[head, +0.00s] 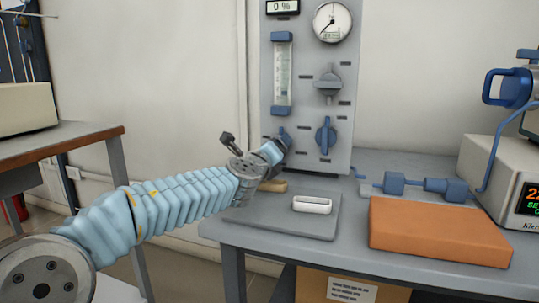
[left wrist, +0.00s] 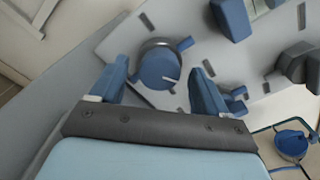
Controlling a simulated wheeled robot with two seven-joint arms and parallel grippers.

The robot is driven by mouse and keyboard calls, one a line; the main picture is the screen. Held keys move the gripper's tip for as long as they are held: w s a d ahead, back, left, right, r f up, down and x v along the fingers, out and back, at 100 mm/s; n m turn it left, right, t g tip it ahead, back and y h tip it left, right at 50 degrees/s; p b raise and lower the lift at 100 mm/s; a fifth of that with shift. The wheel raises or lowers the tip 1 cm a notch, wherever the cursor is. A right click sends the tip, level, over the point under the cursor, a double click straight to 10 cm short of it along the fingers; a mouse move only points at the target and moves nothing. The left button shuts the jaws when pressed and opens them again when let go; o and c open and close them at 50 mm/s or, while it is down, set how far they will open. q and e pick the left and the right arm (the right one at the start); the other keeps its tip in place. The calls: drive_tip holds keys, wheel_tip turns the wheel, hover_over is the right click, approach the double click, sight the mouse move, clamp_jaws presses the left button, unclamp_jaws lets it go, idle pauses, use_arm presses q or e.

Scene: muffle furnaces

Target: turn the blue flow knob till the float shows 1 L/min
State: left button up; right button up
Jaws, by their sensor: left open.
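The blue flow knob (head: 284,135) sits on the grey panel under the flow tube (head: 283,75), partly hidden by my left gripper (head: 274,150) in the head view. In the left wrist view the round blue knob (left wrist: 158,68) with a small side tab lies between the tips of my left gripper (left wrist: 159,72). The two blue fingers stand apart with a visible gap on each side of the knob. The float in the tube is too small to read. My right gripper is not in view.
Right of it on the panel (head: 265,105) are another blue knob (head: 326,135), a grey knob (head: 328,84) and a round gauge (head: 332,21). A display (head: 283,6) reads 0 %. Below, the bench holds a grey mat (head: 255,222), a white boat (head: 312,204) and an orange block (head: 435,232).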

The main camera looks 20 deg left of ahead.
use_arm(q)
drive_tip(key=s+b, duration=0.1)
drive_tip(key=s, duration=0.5)
drive_tip(key=s+b, duration=0.1)
drive_tip(key=s, duration=0.6)
drive_tip(key=shift+s+a, duration=0.2)
drive_tip(key=shift+s, duration=0.1)
idle(0.9)
